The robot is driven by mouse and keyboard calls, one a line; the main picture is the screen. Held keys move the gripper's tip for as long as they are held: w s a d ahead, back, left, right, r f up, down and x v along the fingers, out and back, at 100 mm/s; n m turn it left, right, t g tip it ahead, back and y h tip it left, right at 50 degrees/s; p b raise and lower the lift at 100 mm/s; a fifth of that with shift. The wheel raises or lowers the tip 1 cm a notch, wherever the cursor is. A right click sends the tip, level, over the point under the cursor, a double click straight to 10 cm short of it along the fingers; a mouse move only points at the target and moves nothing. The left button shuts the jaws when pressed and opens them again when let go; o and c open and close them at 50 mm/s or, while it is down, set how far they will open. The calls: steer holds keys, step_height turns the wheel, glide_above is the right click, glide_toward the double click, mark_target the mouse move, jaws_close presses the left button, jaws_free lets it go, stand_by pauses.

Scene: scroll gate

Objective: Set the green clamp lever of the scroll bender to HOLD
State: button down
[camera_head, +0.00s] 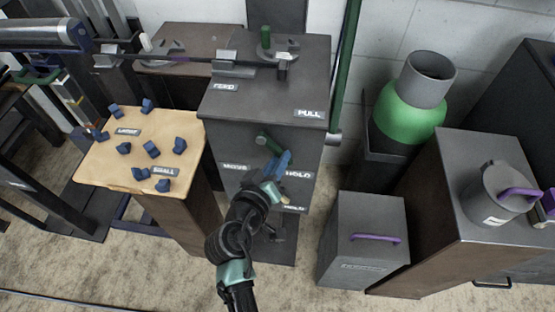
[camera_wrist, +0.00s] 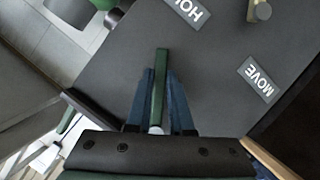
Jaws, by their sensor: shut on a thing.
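The scroll bender is a dark grey cabinet (camera_head: 225,135) in the middle of the head view. Its green clamp lever (camera_head: 268,143) is on the front face, slanting down to the right into my gripper (camera_head: 280,164). In the wrist view the green lever (camera_wrist: 159,85) lies between the two blue fingers of my gripper (camera_wrist: 160,95), which is shut on it. The HOLD label (camera_head: 298,174) is just right of the gripper and the MOVE label (camera_head: 234,166) is to its left. The wrist view shows the HOLD label (camera_wrist: 187,10) and MOVE label (camera_wrist: 258,78). The exact lever setting is unclear.
A wooden-topped stand (camera_head: 110,165) with several blue blocks is at left. A green-and-grey canister (camera_head: 410,105) stands at right behind a grey box (camera_head: 365,220) with a purple handle. Carpet is clear in front.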

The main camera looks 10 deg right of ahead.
steer(key=shift+d, duration=0.1)
steer(key=c, duration=0.8)
jaws_free()
steer(key=p+v, duration=0.1)
steer(key=v, duration=1.2)
